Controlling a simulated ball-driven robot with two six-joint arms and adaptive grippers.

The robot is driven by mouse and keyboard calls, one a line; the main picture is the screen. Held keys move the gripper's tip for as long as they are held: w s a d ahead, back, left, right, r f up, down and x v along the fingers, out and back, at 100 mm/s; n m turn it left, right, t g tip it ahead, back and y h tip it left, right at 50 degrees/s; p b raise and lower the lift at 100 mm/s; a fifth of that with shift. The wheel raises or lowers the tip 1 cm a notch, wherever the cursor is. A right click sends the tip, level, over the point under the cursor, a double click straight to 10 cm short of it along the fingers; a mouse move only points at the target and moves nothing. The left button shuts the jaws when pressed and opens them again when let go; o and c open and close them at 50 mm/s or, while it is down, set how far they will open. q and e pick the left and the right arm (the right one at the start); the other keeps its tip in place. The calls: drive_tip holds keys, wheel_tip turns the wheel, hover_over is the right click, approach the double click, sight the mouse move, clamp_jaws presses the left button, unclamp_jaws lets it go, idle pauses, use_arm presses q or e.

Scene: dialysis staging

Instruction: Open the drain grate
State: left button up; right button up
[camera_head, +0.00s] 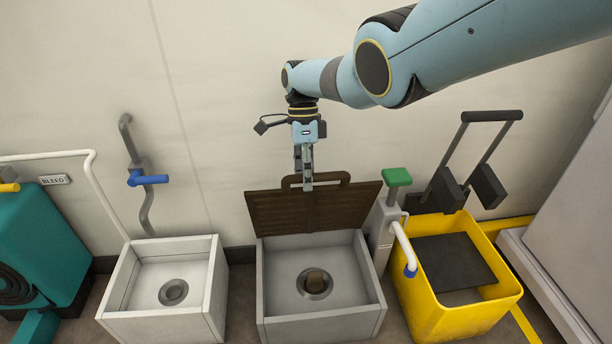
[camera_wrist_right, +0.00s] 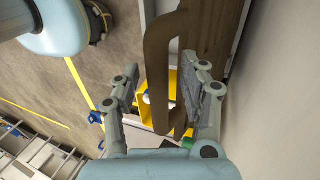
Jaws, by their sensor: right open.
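The brown drain grate (camera_head: 312,211) stands tilted up at the back edge of the middle grey basin (camera_head: 322,327), leaning toward the wall. The basin's inside and round drain (camera_head: 315,283) are uncovered. The grate's handle (camera_head: 334,179) is along its top edge. My right gripper (camera_head: 307,186) points down at this handle. In the right wrist view the handle (camera_wrist_right: 158,70) passes between the two spread fingers of my right gripper (camera_wrist_right: 165,98), with gaps on both sides. The grate's slats (camera_wrist_right: 209,32) show beyond it. My left gripper is not in view.
A second grey basin (camera_head: 164,328) stands at left, with a blue-handled valve (camera_head: 148,180) on the wall above. A grey post with a green top (camera_head: 397,177) and a yellow bin (camera_head: 439,313) stand close at right. A teal machine (camera_head: 45,245) is at far left. The wall is close behind the grate.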

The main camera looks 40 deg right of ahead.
drive_tip(key=v, duration=1.2)
drive_tip(key=shift+f, duration=0.15)
